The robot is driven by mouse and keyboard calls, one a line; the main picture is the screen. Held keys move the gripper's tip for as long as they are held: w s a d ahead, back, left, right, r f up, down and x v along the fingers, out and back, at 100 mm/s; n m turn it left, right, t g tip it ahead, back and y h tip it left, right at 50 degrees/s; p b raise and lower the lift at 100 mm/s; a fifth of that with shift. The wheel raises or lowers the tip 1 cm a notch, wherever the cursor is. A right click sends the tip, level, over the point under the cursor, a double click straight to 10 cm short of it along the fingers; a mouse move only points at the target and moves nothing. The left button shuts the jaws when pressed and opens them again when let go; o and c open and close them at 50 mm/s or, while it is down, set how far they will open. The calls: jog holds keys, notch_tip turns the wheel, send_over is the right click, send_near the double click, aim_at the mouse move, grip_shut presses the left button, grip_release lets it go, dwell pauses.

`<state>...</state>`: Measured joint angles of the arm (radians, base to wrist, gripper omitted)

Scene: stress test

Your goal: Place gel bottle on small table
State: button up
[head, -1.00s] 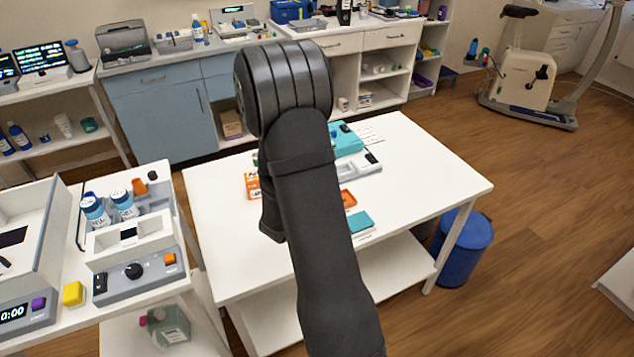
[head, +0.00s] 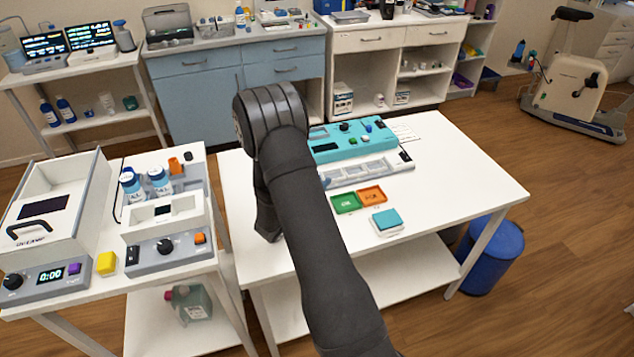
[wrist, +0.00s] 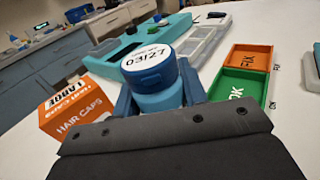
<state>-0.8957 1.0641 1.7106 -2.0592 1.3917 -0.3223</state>
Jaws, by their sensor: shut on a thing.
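The small white table (head: 455,180) stands in the middle of the head view. My arm reaches over its left part and hides the gripper and the held bottle there.
An orange hair caps box (wrist: 75,112) stands left of the bottle. Right of it lie a green tray (head: 346,203) and an orange tray (head: 372,195). A teal device (head: 350,140) sits behind. Two blue-white bottles (head: 160,183) stand on the left cart. The table's right end is clear.

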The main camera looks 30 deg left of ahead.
jog(key=shift+f, duration=0.4)
jog(key=o, duration=1.1)
jog(key=shift+r, duration=0.1)
jog(key=shift+s+r, duration=0.1)
jog(key=shift+s, duration=0.05)
jog(key=shift+o, duration=0.6)
jog(key=shift+s+a, duration=0.2)
jog(key=shift+s, duration=1)
jog(key=shift+s+a, duration=0.2)
jog(key=shift+s, duration=0.95)
jog(key=shift+s+a, duration=0.2)
jog(key=shift+s, duration=1)
